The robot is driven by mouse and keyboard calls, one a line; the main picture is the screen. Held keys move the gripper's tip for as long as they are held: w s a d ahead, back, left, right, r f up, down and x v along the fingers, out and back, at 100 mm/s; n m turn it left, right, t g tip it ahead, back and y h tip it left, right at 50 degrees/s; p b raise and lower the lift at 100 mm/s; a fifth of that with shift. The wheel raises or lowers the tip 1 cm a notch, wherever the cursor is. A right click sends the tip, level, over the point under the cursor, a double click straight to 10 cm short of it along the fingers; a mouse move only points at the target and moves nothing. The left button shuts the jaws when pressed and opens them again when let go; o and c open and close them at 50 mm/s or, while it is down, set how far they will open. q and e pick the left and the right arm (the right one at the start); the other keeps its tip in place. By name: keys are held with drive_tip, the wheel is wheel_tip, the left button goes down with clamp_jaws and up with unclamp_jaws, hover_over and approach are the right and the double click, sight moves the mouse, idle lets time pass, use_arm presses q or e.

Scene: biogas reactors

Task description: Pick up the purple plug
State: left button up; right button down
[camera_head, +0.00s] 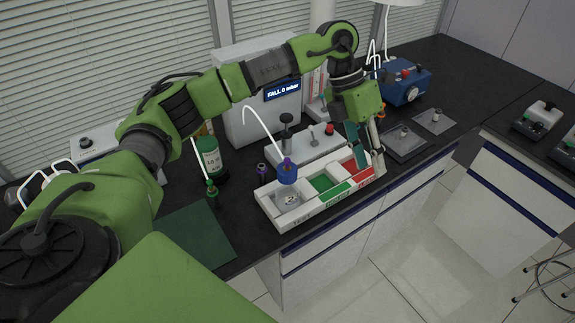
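A small dark purple plug-like piece (262,169) stands on the dark bench, left of the white sorting tray. A second piece, blue with a purple top (287,171), shows at the tray's left compartment, with a thin white tube rising behind it. I cannot tell for sure which one is the purple plug. My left gripper (369,163) points down over the right end of the white tray (279,218), near the red compartment. Its fingers look apart, with nothing clearly held between them. It is well to the right of both purple pieces. My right gripper does not show.
The tray has grey, green and red compartments. Behind it are a white stand (304,148) with a red knob and a display box (252,115). A green bottle (209,158) stands left, a blue device (405,84) back right. A dark green mat (197,237) lies clear.

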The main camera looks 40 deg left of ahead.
sight(287, 159)
use_arm(q)
drive_tip(key=a+r+n+y, duration=0.1)
drive_tip(key=a+r+y, duration=0.2)
drive_tip(key=a, duration=0.6)
drive_tip(key=a+r+n+y, duration=0.1)
drive_tip(key=a+r+y, duration=0.2)
drive_tip(key=a, duration=0.6)
drive_tip(key=shift+n+g, duration=0.3)
drive_tip(key=shift+g, duration=0.1)
drive_tip(key=f, duration=0.3)
drive_tip(key=s+f, duration=0.1)
drive_tip(key=f, duration=0.1)
drive_tip(key=s+f, duration=0.1)
drive_tip(key=f, duration=0.2)
drive_tip(key=shift+a+f, duration=0.1)
drive_tip(key=shift+f, duration=0.2)
drive_tip(key=shift+s+f+p, duration=0.15)
drive_tip(key=shift+f+p, duration=0.15)
drive_tip(key=shift+f, duration=0.1)
drive_tip(key=f, duration=0.1)
drive_tip(key=f+p, duration=0.2)
drive_tip(key=shift+s+a+f, duration=0.2)
drive_tip(key=shift+s+a, duration=0.1)
drive_tip(key=shift+s, duration=0.1)
drive_tip(key=shift+f, duration=0.5)
clamp_jaws()
